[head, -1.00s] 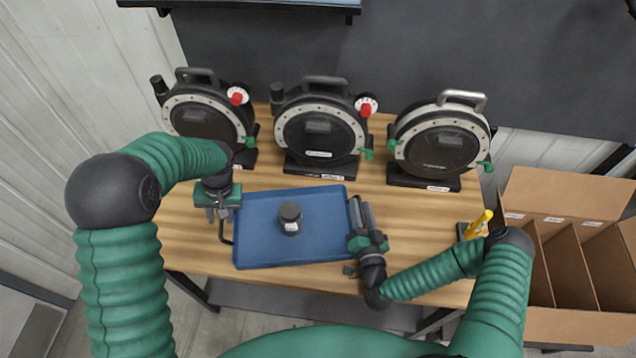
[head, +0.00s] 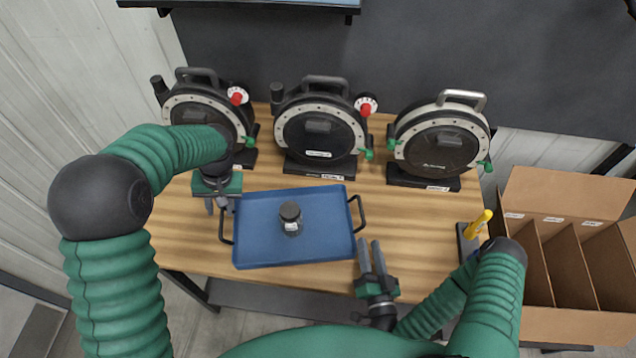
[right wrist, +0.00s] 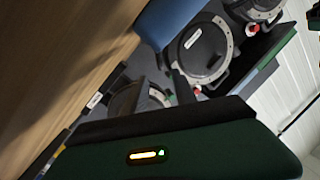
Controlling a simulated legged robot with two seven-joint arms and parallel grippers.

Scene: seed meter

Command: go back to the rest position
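My left gripper (head: 216,206) hangs over the table at the left end of the blue tray (head: 262,252), by its left handle. Its fingers look apart, with nothing seen between them. My right gripper (head: 371,252) is off the tray's front right corner, near the table's front edge. Its two fingers point away from me and are apart and empty. In the right wrist view, a dark green part of my gripper fills the bottom.
Three round seed meters stand along the back: left (head: 200,112), middle (head: 320,135) and right (head: 440,145). A yellow-handled tool (head: 481,224) stands in a holder at the table's right edge. A divided cardboard box (head: 566,324) is right of the table (head: 420,217).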

